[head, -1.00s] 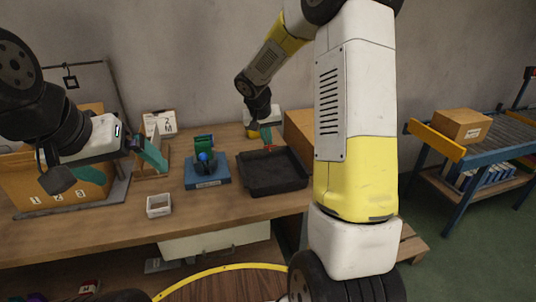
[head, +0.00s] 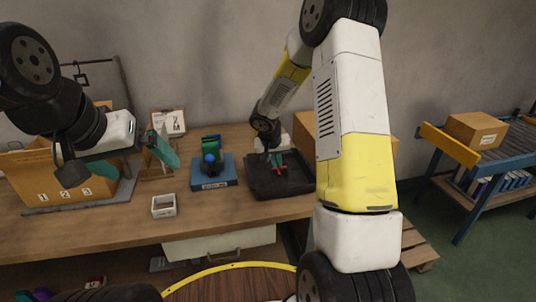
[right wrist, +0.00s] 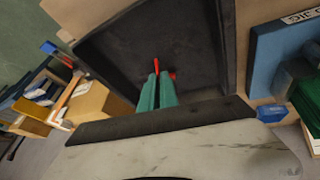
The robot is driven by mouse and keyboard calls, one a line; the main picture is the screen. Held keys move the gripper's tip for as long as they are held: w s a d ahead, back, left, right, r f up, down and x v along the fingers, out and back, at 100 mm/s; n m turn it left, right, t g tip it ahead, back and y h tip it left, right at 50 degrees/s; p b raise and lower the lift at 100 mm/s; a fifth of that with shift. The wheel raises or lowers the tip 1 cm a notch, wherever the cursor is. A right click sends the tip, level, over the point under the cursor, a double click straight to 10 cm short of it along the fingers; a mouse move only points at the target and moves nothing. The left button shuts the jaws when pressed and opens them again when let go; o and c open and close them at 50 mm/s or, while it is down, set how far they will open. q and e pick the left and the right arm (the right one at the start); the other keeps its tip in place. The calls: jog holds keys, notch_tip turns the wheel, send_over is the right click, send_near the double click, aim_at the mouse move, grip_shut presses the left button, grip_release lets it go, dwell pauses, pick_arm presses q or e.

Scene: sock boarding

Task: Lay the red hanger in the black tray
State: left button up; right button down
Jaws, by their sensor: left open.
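The black tray (head: 285,188) lies on the wooden table right of centre; in the right wrist view (right wrist: 112,48) its dark floor and walls fill the upper middle. My right gripper (head: 277,160) is low over the tray. In the right wrist view its two green fingers (right wrist: 157,78) are close together on the red hanger (right wrist: 153,63). Only small red parts of the hanger show, past and beside the fingertips; the rest is hidden. In the head view a red bit (head: 282,168) shows at the fingers. My left gripper (head: 128,163) is open and empty, its fingers wide apart.
A blue stand with a green and blue piece (head: 213,183) stands left of the tray. A small white box (head: 164,205) is at the front edge. A cardboard bin marked 1, 2, 3 (head: 50,190) is at left. A roller conveyor with a carton (head: 476,131) is at right.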

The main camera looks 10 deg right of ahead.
jog(key=c, duration=2.1)
grip_release()
jog(key=shift+f, duration=0.15)
jog(key=o, duration=0.5)
jog(key=v, duration=1.2)
jog(key=s+d+r+y, duration=0.2)
jog(key=s+r, duration=0.9)
jog(key=s, duration=0.2)
jog(key=shift+s+a+r+n+t+y, duration=0.35)
jog(key=shift+s+a+r+n+y, duration=0.2)
jog(key=shift+s, duration=1.7)
jog(key=shift+s+a+r+n+t+y, duration=0.45)
jog(key=shift+s+a+r, duration=0.2)
jog(key=shift+s, duration=1.65)
jog(key=shift+s+a+r+n+t+y, duration=0.3)
jog(key=shift+s+a+r+n+y, duration=0.25)
jog(key=shift+s, duration=1.7)
